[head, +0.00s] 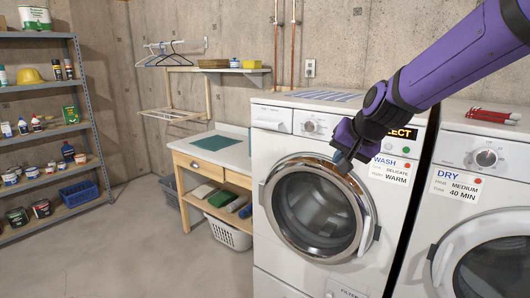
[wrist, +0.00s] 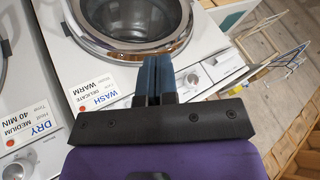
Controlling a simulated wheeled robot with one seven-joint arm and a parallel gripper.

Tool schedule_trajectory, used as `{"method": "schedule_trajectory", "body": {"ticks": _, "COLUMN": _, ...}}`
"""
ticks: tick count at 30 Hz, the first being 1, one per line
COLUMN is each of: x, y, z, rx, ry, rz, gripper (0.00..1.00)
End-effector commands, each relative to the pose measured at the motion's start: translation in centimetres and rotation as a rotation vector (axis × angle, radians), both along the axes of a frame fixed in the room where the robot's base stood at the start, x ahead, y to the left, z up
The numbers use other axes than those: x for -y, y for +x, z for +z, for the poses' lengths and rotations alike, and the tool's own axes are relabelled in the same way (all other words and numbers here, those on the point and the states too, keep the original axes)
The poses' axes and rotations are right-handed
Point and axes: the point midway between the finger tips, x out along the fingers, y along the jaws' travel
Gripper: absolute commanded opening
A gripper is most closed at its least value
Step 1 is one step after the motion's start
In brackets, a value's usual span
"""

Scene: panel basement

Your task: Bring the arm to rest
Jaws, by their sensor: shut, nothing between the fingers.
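My purple arm (head: 455,65) reaches in from the upper right in the head view. My gripper (head: 342,162) is in front of the washer (head: 275,215), at the upper right of its round door (head: 315,208). In the wrist view my gripper (wrist: 158,75) is shut and empty, its two blue-grey fingers side by side. The washer door looks closed. I cannot tell whether the fingertips touch the washer's front.
The dryer (head: 450,150) stands right of the washer, with red-handled tools (head: 490,116) on top. A wooden table (head: 215,155) with a laundry basket (head: 228,232) stands left. A metal shelf (head: 88,120) stands far left. The floor (head: 150,250) between is clear.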

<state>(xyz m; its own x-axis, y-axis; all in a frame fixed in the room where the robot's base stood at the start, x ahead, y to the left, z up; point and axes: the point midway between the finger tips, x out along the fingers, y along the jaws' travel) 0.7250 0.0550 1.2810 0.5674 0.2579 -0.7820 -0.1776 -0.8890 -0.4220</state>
Motion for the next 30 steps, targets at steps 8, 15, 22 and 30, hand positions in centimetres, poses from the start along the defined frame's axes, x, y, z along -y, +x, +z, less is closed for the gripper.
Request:
{"method": "schedule_trajectory", "body": {"ticks": 8, "x": 4.2, "y": -9.4, "z": 3.8, "rx": -0.009, "ry": -0.130, "rz": 0.097, "gripper": 0.00}}
{"method": "schedule_trajectory", "body": {"ticks": 15, "x": 7.7, "y": -17.7, "z": 4.9, "rx": -0.038, "ry": -0.249, "rz": 0.157, "gripper": 0.00}}
{"method": "schedule_trajectory", "body": {"ticks": 22, "x": 10.6, "y": -25.1, "z": 4.4, "rx": -0.076, "ry": -0.356, "rz": 0.192, "gripper": 0.00}}
{"method": "schedule_trajectory", "body": {"ticks": 30, "x": 12.2, "y": -29.3, "z": 3.6, "rx": -0.108, "ry": -0.421, "rz": 0.207, "gripper": 0.00}}
